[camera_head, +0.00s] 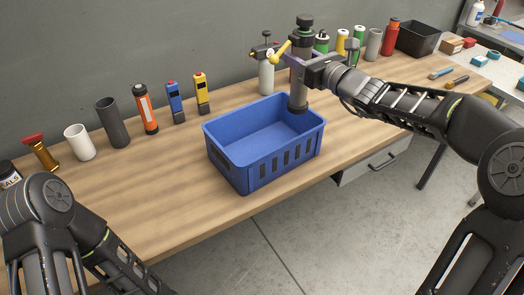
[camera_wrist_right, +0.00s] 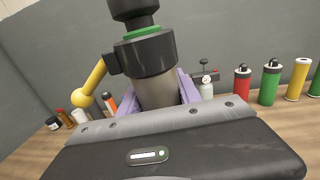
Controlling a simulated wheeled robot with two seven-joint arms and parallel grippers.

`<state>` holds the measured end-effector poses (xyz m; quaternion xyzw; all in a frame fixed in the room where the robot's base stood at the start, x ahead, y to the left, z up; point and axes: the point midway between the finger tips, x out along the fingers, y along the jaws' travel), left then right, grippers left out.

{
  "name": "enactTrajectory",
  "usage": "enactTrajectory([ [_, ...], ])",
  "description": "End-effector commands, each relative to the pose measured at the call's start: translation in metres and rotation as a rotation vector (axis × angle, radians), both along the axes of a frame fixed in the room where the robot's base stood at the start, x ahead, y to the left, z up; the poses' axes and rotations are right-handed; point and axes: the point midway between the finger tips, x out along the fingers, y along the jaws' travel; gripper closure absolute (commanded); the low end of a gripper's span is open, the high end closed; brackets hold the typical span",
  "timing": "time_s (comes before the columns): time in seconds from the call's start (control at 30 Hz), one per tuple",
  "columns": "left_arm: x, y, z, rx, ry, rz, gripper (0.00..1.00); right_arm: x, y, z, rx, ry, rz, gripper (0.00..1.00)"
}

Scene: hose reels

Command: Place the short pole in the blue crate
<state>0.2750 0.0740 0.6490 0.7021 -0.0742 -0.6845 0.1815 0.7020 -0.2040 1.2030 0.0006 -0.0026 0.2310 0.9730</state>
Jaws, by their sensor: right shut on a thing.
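The blue crate (camera_head: 237,172) stands empty on the wooden workbench, near its front edge. My right gripper (camera_head: 301,66) is shut on a dark upright pole-like piece with a yellow-knobbed side lever, which I take as the short pole (camera_head: 299,98). The pole's lower end is over the crate's back right corner; I cannot tell its exact height above the crate. In the right wrist view, the purple-edged fingers grip the pole (camera_wrist_right: 157,92) around its grey shaft, below a black collar and a green ring. My left arm shows at the lower left, but its gripper is out of view.
A row of cylinders, flashlight-like and bottle-like items stands along the back wall, including a grey tube (camera_head: 112,122) and an orange one (camera_head: 146,109). A pale bottle with a gauge (camera_head: 266,77) stands behind the crate. A black bin (camera_head: 417,39) is far right. Bench left of the crate is clear.

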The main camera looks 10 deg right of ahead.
Motion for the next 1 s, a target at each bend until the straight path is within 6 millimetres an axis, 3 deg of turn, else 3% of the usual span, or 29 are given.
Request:
enactTrajectory([
  [0.13, 0.0, 0.0, 0.0, 0.0, 0.0, 0.0, 0.27, 0.0, 0.0, -0.001, 0.001, -0.002, 0.001, 1.0],
  [0.27, 0.0, 0.0, 0.0, 0.0, -0.001, 0.0, 0.27, 0.0, 0.001, -0.015, 0.002, 0.002, 0.002, 1.0],
  [0.73, 0.0, 0.0, 0.007, 0.002, 0.002, 0.002, 0.27, 0.0, 0.0, -0.125, 0.004, 0.002, 0.0, 1.0],
  [1.0, -0.001, 0.001, 0.008, 0.003, 0.003, 0.001, 0.27, 0.001, 0.0, -0.139, 0.001, -0.004, 0.001, 1.0],
])
